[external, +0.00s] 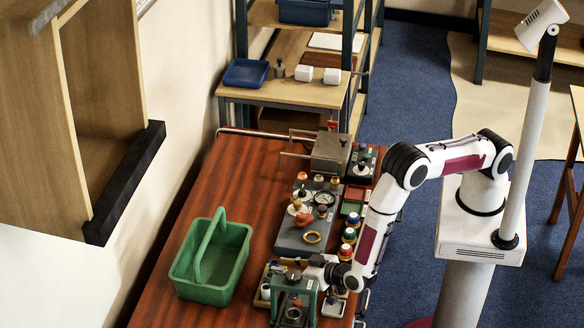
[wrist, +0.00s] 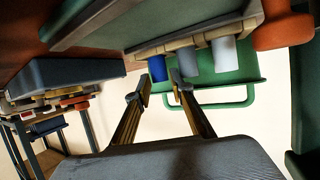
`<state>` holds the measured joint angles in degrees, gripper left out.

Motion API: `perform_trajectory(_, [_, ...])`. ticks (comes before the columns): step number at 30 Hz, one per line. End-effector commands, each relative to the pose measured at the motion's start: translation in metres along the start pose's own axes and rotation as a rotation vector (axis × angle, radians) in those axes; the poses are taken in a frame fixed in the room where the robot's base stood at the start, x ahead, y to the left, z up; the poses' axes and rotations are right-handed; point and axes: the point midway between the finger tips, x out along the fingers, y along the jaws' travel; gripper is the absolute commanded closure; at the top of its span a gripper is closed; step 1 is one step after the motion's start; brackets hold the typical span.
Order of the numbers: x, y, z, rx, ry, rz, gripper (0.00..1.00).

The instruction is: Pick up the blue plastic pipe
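The blue plastic pipe (wrist: 157,68) shows in the wrist view as a short dark-blue cylinder, leftmost in a row with a grey (wrist: 190,60) and a white cylinder (wrist: 225,54). The row is seated in a pale rack (wrist: 183,42). The wrist picture looks upside down. My gripper (wrist: 160,87) is open, with its two fingers apart and nothing visible between them. Its fingertips appear close to the blue pipe and the grey cylinder; I cannot tell whether they touch. In the external view my gripper (external: 315,266) is low at the table's near end.
A green carrier (external: 213,262) with a raised handle stands left of my gripper. A green frame (external: 293,285) stands right beside the gripper. Grey boxes (external: 305,235) and several small parts crowd the table's right side. The wooden table (external: 237,180) is clear at its back left.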

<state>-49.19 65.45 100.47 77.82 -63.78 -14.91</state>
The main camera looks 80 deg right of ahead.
Motion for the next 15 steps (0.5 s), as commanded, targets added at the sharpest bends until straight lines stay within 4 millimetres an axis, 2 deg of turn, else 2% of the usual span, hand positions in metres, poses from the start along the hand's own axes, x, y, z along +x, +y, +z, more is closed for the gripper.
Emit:
perform_trajectory(9, [0.034,0.002,-0.002,0.002,-0.001,0.001,0.78])
perform_trajectory(15, [0.041,0.002,-0.002,0.0,-0.001,0.0,0.78])
